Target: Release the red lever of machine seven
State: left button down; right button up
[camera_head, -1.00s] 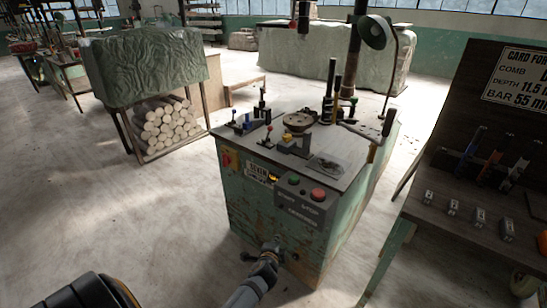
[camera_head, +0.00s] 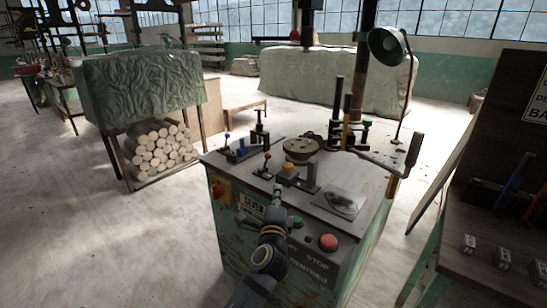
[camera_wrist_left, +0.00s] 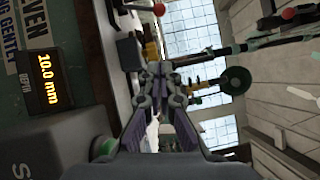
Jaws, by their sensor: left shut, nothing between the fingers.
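Machine seven is a worn green cabinet (camera_head: 235,245) with a grey top. A short lever with a red ball knob (camera_head: 267,155) stands near the top's front edge; the knob shows at the wrist view's upper edge (camera_wrist_left: 158,9). My left gripper (camera_head: 277,188) is shut and empty at the front edge, just right of and below this lever, apart from it in the wrist view (camera_wrist_left: 160,72). Another red ball (camera_head: 295,34) sits on a bar high at the back. A display (camera_wrist_left: 50,80) reads 10.0 mm depth. My right gripper is out of view.
A yellow block (camera_head: 287,168), a round wooden disc (camera_head: 301,149) and blue- and black-knobbed levers (camera_head: 242,146) crowd the top. A red button (camera_head: 328,242) is on the front panel. A lamp (camera_head: 387,44) stands behind. A dark bench (camera_head: 490,262) is at right.

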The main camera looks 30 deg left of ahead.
pick_arm(q)
jog(key=x, duration=1)
jog(key=a, duration=0.2)
jog(key=w+a, duration=0.1)
jog(key=shift+a+r, duration=0.1)
jog(key=shift+r, duration=0.25)
jog(key=shift+w+a, duration=0.2)
jog(key=shift+a, duration=0.1)
jog(key=shift+r, duration=0.1)
